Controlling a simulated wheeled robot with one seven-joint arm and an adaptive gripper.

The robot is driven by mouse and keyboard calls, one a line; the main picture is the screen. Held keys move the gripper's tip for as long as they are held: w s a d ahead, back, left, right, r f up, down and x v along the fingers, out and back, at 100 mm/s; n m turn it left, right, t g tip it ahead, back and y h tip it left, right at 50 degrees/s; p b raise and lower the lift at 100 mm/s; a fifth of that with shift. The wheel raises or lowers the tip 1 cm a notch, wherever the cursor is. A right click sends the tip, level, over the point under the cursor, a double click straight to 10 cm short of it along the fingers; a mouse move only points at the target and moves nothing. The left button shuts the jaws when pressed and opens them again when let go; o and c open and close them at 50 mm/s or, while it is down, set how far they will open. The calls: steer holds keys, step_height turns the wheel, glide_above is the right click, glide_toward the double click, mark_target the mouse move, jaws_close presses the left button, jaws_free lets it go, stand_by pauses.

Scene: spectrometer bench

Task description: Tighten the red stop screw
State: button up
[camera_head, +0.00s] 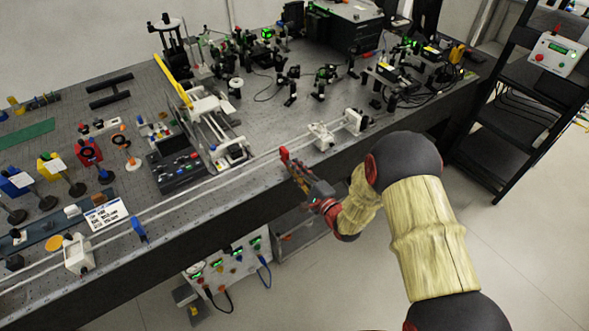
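A small red piece (284,154), which looks like the red stop, stands on the long rail (190,194) at the front of the bench. Its screw is too small to make out. My gripper (295,172) reaches in from the lower right, with its fingertips right beside or against the red piece. I cannot tell whether it touches, nor whether the fingers are open or shut. The arm covers part of the bench's front edge.
A blue stop (138,229) and a white carriage (78,254) sit on the rail to the left. White mounts (322,135) stand on it to the right. A white frame device (215,125) stands just behind. A black shelf rack (520,120) stands at right; the floor there is clear.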

steer(key=o, duration=0.3)
steer(key=v, duration=1.2)
stand_by(0.4)
